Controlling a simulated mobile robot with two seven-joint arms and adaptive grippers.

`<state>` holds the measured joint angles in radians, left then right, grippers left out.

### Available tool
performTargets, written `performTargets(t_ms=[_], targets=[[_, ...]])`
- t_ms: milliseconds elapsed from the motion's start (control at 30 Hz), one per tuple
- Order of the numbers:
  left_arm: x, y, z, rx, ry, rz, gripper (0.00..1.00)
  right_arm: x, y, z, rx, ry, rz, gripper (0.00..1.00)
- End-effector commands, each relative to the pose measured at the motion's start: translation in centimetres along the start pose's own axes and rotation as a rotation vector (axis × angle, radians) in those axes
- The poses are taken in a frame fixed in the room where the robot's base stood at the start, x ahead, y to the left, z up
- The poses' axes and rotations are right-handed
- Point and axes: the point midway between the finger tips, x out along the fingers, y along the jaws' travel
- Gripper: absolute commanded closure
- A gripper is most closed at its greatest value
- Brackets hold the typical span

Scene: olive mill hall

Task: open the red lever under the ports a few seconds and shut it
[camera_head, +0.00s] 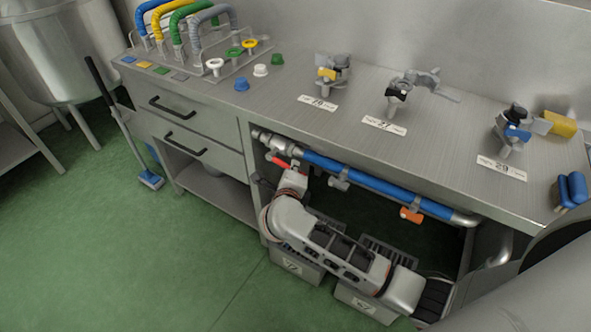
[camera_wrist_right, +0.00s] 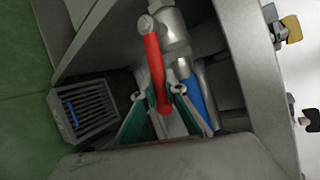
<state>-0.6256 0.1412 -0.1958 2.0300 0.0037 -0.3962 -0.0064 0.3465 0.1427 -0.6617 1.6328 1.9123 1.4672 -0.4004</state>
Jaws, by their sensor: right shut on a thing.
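The red lever (camera_head: 280,161) sits on a metal valve (camera_head: 272,141) at the left end of the blue pipe (camera_head: 370,182) under the bench. In the right wrist view the red lever (camera_wrist_right: 154,65) lies beside the valve body (camera_wrist_right: 172,30), roughly along the pipe (camera_wrist_right: 194,95). My right gripper (camera_head: 289,170) reaches in under the bench top. In the right wrist view its fingers (camera_wrist_right: 160,102) are shut around the free end of the lever. My left gripper is not in view.
An orange handle (camera_head: 411,215) hangs further right on the pipe. Grated crates (camera_head: 297,268) stand on the floor below my right arm. Several taps with number labels stand on the bench top (camera_head: 300,130). Drawers (camera_head: 190,128) are left of the opening. The green floor in front is clear.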

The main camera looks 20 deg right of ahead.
Motion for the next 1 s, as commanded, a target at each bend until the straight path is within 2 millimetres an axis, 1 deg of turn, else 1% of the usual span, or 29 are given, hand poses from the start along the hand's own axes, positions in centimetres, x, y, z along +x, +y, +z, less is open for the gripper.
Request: performTargets(t_ms=[33, 567, 600, 633, 667, 1000], targets=[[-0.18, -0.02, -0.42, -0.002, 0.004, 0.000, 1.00, -0.20, -0.37, 0.23, -0.006, 0.002, 0.001, 1.00], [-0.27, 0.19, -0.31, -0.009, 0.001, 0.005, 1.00, -0.13, -0.06, 0.03, -0.026, 0.014, 0.010, 1.00], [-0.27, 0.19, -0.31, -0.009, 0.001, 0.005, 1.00, -0.13, -0.06, 0.04, -0.026, 0.014, 0.010, 0.83], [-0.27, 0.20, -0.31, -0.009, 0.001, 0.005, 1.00, -0.13, -0.06, 0.04, -0.026, 0.014, 0.010, 0.76], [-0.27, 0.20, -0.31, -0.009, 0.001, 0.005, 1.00, -0.13, -0.07, 0.04, -0.025, 0.014, 0.010, 0.71], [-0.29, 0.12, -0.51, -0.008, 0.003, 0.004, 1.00, -0.20, -0.15, 0.06, -0.024, 0.013, 0.008, 0.71]])
